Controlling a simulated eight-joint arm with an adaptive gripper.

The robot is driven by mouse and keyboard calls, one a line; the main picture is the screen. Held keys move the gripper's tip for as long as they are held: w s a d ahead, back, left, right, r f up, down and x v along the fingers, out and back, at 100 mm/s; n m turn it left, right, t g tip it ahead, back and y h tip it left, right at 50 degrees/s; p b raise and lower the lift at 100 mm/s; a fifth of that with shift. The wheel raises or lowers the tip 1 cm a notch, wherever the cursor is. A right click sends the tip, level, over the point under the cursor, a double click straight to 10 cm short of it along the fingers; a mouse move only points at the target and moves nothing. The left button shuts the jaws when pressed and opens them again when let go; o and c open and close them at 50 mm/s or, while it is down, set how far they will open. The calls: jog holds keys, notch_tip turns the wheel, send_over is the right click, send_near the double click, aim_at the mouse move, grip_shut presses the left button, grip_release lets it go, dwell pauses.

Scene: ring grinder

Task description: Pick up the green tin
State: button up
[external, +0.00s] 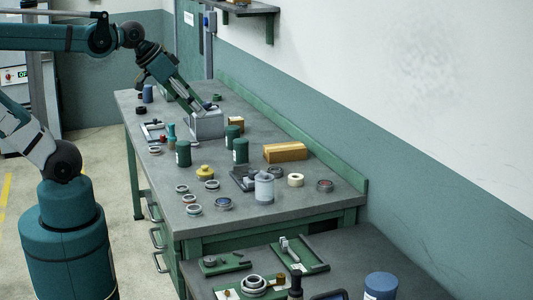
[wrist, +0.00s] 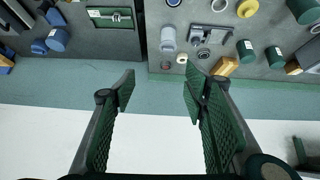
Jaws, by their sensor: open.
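Several dark green tins stand upright on the long grey bench. One tin (external: 183,153) is near the bench's left side, another tin (external: 241,151) is at the middle, and a third tin (external: 231,133) is just behind it. In the wrist view, green tins show at the upper right: one tin (wrist: 244,50), one beside it (wrist: 274,57) and one at the top corner (wrist: 304,10). My gripper (external: 193,104) is up at the far part of the bench, apart from these tins. Its fingers (wrist: 160,85) are spread and empty, with floor or wall colours between them.
A grey box (external: 207,125) shows by my fingers. A cardboard box (external: 285,152), a grey tin (external: 264,188), a yellow pot (external: 204,173) and several rings lie nearby. A second bench with a blue tin (external: 381,286) is in front. The wall (external: 400,100) borders the bench's right side.

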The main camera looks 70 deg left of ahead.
jog(key=w+a+n+t+b, duration=0.1)
jog(key=w+a+t+b, duration=0.1)
jog(key=w+a+b, duration=0.5)
jog(key=n+t+y+b, duration=0.3)
jog(key=y+b, duration=0.3)
send_over(182, 143)
jog(key=s, duration=0.1)
jog(key=shift+t+h, duration=0.3)
notch_tip(182, 143, down, 25)
jog(key=shift+d+r, duration=0.1)
jog(key=shift+s+f, duration=0.1)
jog(key=shift+f, duration=1.15)
jog(key=shift+x, duration=1.3)
